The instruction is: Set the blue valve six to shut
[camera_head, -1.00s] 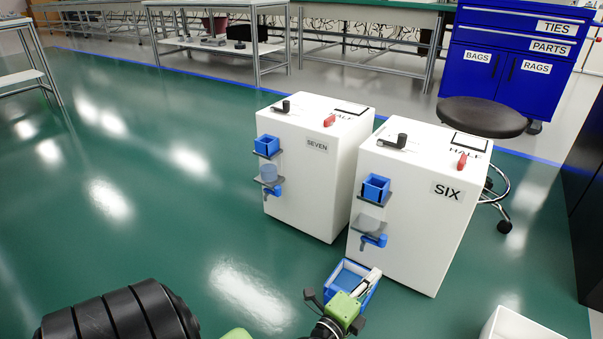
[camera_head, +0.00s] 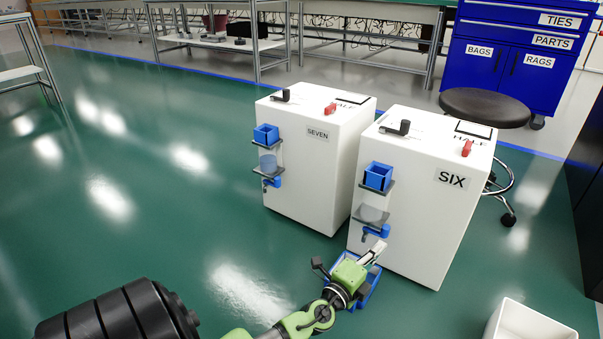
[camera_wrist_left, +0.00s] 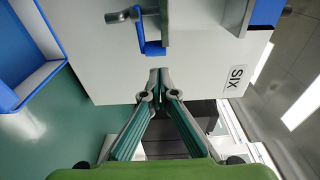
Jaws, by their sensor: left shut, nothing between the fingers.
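The white cabinet labelled SIX (camera_head: 425,235) stands right of the middle in the head view. Its blue valve (camera_head: 377,231) is low on the left face, under a grey shelf with a clear cup; the handle is partly hidden by my gripper. My left gripper (camera_head: 380,249) is shut and empty, its tips just below the valve. In the left wrist view the shut fingertips (camera_wrist_left: 160,76) point at the cabinet face, and the blue valve handle (camera_wrist_left: 152,48) lies just beyond them. A small gap seems to separate them; contact cannot be told. My right gripper is not in view.
The white cabinet labelled SEVEN (camera_head: 305,175) stands close on the left of SIX, with its own blue valve (camera_head: 272,182). A blue tray (camera_head: 368,292) lies under my left gripper. A white bin (camera_head: 530,325) is at lower right. A stool (camera_head: 485,107) stands behind SIX.

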